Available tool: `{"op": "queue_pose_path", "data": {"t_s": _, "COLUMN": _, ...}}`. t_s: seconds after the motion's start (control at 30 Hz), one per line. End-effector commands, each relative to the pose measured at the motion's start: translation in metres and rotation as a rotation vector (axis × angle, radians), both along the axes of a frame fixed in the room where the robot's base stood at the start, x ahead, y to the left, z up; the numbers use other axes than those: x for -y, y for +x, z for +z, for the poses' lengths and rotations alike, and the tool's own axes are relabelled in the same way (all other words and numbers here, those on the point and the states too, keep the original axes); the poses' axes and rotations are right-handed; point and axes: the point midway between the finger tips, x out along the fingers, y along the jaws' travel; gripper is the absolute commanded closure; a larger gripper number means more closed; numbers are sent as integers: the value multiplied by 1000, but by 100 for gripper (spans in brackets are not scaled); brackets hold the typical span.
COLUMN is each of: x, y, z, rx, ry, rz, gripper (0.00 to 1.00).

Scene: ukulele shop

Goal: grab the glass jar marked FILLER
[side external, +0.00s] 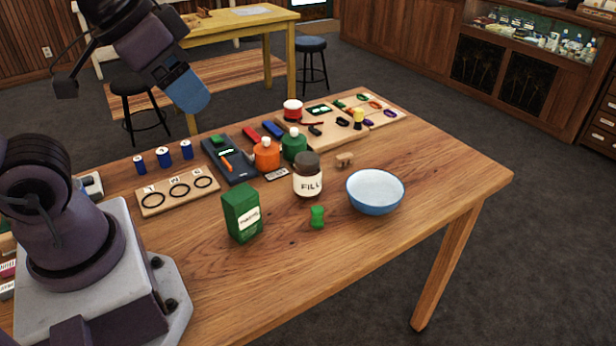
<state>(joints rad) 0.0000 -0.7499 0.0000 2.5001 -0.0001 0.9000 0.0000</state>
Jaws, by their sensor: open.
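The glass jar marked FILLER (308,184) stands upright on the wooden table, with a dark lid and a pale label; only "FILL" is readable. A blue-and-white bowl (375,193) is to its right, and a small green piece (317,217) lies in front of it. My gripper (190,98), with a blue end, is raised in the upper left, well above the table and apart from the jar. It is open; the gap between its fingers is hard to see from this side.
A green box (242,214) stands left of the jar. Orange (267,156) and green (294,146) bottles stand close behind it. A ring board (178,192), blue cylinders (163,157) and a dark tray (228,162) are further left. The table's front right is clear.

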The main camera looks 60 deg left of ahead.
Motion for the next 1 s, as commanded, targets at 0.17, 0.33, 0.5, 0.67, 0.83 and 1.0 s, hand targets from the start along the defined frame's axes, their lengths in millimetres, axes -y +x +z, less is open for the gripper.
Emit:
{"op": "queue_pose_path", "data": {"t_s": 0.17, "x": 0, "y": 0, "z": 0, "rx": 0, "ry": 0, "rz": 0, "gripper": 10}}
{"op": "queue_pose_path", "data": {"t_s": 0.33, "x": 0, "y": 0, "z": 0, "rx": 0, "ry": 0, "rz": 0, "gripper": 10}}
{"op": "queue_pose_path", "data": {"t_s": 0.5, "x": -2, "y": 10, "z": 1, "rx": -58, "ry": 39, "rz": -37, "gripper": 10}}
{"op": "queue_pose_path", "data": {"t_s": 0.67, "x": -9, "y": 43, "z": -1, "rx": -219, "ry": 158, "rz": -145, "gripper": 10}}
{"op": "queue_pose_path", "data": {"t_s": 0.83, "x": -18, "y": 88, "z": -14, "rx": -425, "ry": 322, "rz": -284, "gripper": 10}}
{"op": "queue_pose_path", "data": {"t_s": 1.0, "x": -22, "y": 134, "z": -40, "rx": -633, "ry": 495, "rz": -420, "gripper": 10}}
